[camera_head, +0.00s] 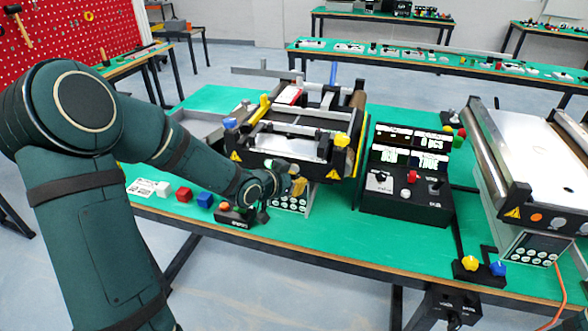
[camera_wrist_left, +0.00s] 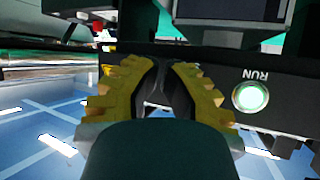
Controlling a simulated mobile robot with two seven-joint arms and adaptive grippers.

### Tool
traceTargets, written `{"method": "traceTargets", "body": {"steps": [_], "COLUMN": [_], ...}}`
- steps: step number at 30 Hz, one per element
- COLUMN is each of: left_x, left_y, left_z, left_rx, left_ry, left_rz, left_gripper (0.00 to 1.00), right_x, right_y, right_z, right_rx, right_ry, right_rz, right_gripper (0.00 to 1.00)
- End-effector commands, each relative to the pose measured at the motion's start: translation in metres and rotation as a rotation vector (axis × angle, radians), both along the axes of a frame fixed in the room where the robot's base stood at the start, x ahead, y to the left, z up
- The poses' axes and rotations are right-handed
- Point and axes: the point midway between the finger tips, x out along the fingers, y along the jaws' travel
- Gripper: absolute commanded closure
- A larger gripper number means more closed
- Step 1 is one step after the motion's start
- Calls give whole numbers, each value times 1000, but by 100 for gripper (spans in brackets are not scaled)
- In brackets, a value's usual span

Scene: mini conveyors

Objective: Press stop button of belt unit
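The middle belt unit (camera_head: 285,142) stands on the green table, with a keypad panel (camera_head: 292,204) on its front. My left gripper (camera_head: 298,186) is at the front of this unit, just above the keypad panel. In the left wrist view its yellow fingers (camera_wrist_left: 162,75) come together at the tips and look shut, with nothing seen held. A dark panel lies behind them, with a lit pale-green button (camera_wrist_left: 250,97) marked RUN, upside down, right of the fingers. I cannot make out a stop label. Whether the fingertips touch the panel cannot be told. My right gripper is not in view.
A small box with an orange button (camera_head: 225,207) stands left of the keypad. A black control box (camera_head: 405,195) with displays and a second belt unit (camera_head: 540,150) stand to the right.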

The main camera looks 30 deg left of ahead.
Motion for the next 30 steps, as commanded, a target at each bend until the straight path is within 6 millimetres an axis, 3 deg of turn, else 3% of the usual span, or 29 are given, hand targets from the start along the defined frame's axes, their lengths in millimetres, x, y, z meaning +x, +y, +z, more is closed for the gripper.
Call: {"method": "traceTargets", "body": {"steps": [30], "left_x": [11], "left_y": [3], "left_z": [0], "left_rx": [0], "left_ry": [0], "left_rz": [0], "left_gripper": [100], "right_x": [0], "right_y": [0], "right_z": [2], "right_rx": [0], "right_ry": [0], "right_rz": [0], "right_gripper": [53]}}
